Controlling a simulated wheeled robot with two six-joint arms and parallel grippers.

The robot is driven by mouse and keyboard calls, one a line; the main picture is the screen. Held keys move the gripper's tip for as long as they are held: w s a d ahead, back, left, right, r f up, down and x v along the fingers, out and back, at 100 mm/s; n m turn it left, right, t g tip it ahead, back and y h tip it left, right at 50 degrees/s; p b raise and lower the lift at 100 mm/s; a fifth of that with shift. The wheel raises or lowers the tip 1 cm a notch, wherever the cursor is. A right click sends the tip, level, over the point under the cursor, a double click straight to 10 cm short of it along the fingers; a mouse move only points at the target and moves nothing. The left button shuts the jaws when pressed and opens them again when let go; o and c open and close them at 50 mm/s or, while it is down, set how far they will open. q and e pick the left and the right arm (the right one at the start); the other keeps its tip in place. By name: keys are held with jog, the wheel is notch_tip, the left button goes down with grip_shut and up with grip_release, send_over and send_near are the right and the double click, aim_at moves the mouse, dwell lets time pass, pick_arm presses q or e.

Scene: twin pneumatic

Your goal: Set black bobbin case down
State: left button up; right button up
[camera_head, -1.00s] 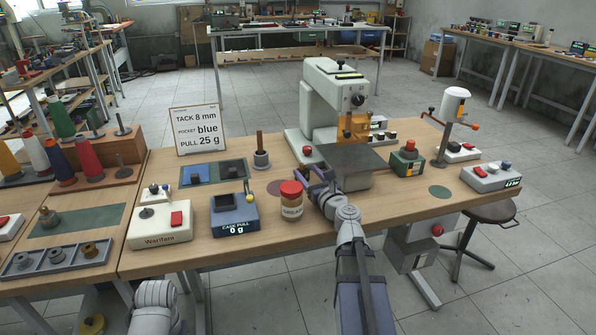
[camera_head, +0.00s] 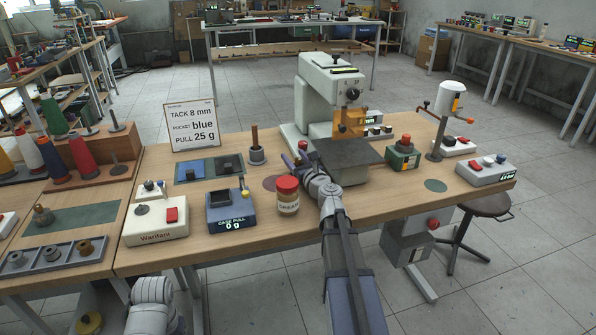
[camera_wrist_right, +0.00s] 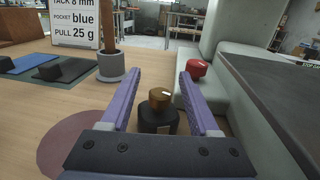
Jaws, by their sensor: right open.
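A small black piece with a brass top (camera_wrist_right: 158,115), which looks like the black bobbin case, stands upright between the fingers of my right gripper (camera_wrist_right: 160,75) in the right wrist view. The fingers are open, with a gap on each side of it. Its foot is hidden by the gripper's front plate. In the head view my right gripper (camera_head: 298,158) is over the table left of the sewing machine (camera_head: 330,95), and the piece is hidden there. My left gripper is out of view.
A mauve disc (camera_wrist_right: 62,150) lies on the table left of the gripper. A red button (camera_wrist_right: 197,68) on the machine base is close to the right finger. A cream jar (camera_head: 288,203), a post holder (camera_head: 257,155) and blue and dark mats (camera_head: 205,180) are nearby.

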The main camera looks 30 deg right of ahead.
jog(key=shift+w, duration=0.45)
grip_shut()
dwell(0.4)
